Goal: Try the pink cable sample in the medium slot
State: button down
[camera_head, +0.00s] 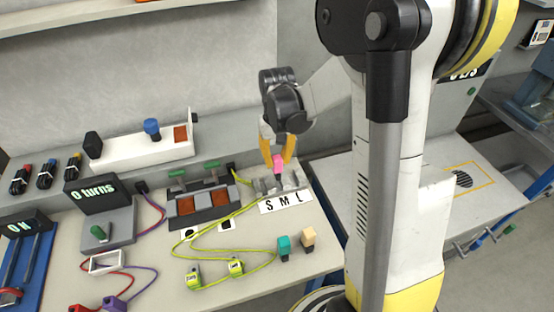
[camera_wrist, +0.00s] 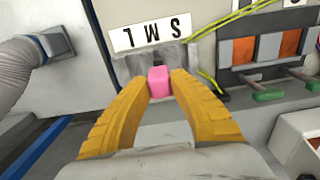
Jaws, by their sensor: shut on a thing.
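The pink cable sample (camera_head: 278,163) is a small pink block between the yellow fingertips of my gripper (camera_head: 278,157). In the wrist view, my gripper (camera_wrist: 159,84) is shut on the pink sample (camera_wrist: 158,81). The grey slot block (camera_head: 270,184) stands on the bench behind the white label (camera_head: 286,201) marked S, M, L. In the head view the sample shows just above the slot block. In the wrist view it overlaps the block near the middle letter of the label (camera_wrist: 151,33). I cannot tell whether its lower end is inside a slot.
A teal block (camera_head: 284,247) and a beige block (camera_head: 308,237) stand on the bench's front right. Yellow-green cables with connectors (camera_head: 236,267) lie on the bench. A dark fixture with orange panels (camera_head: 187,206) stands left of the slots. A "0 turns" display (camera_head: 92,193) is farther left.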

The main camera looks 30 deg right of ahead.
aim_at(277, 169)
jog(key=shift+f+b, duration=1.8)
jog(key=shift+f, duration=0.4)
jog(key=c, duration=1.2)
grip_release()
notch_tip(277, 169, up, 12)
